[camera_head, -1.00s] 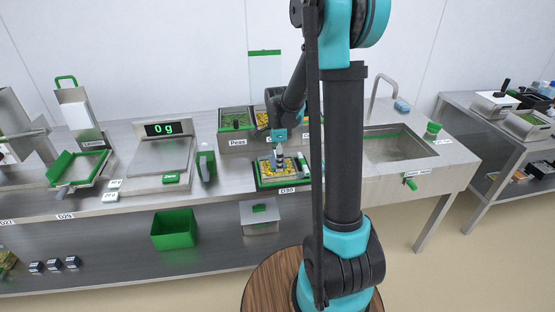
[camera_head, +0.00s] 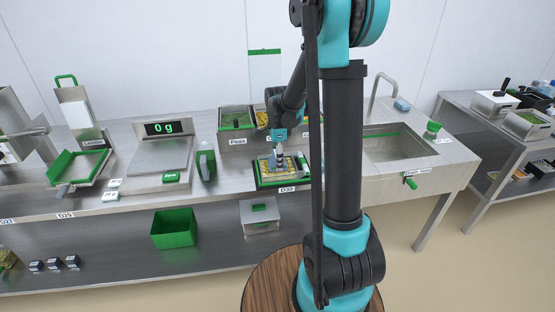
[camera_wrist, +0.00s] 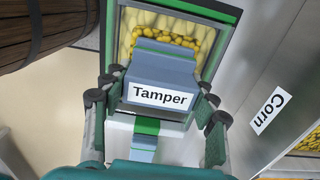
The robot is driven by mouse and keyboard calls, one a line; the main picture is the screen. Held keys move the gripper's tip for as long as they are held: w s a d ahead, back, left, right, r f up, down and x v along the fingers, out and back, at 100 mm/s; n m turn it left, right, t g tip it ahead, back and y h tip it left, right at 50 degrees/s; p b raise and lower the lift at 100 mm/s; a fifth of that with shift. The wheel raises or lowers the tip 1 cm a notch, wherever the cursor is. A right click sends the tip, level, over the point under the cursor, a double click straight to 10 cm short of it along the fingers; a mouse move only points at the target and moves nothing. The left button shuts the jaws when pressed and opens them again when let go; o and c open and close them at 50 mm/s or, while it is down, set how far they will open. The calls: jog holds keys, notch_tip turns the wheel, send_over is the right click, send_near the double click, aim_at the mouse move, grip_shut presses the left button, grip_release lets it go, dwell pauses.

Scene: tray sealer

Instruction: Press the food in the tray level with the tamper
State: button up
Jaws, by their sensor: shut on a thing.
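The tamper (camera_wrist: 163,72) is a grey-blue block with a white "Tamper" label, held between the fingers of my gripper (camera_wrist: 155,105) in the wrist view. In the head view my gripper (camera_head: 279,150) points down over the food tray (camera_head: 260,182), which sits on a green-edged base. Yellow food (camera_wrist: 168,30), like corn, shows in the tray just beyond the tamper. The tamper hides part of the food, and I cannot tell whether its underside touches it.
Food bins labelled Peas (camera_head: 236,122) and corn (camera_head: 262,117) stand behind the tray. A scale (camera_head: 160,160) reading 0 g is at left, with a green upright thing (camera_head: 206,165) between. The sink (camera_head: 398,150) is at right.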

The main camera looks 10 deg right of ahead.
dwell(0.3)
jog(key=shift+r, duration=3.75)
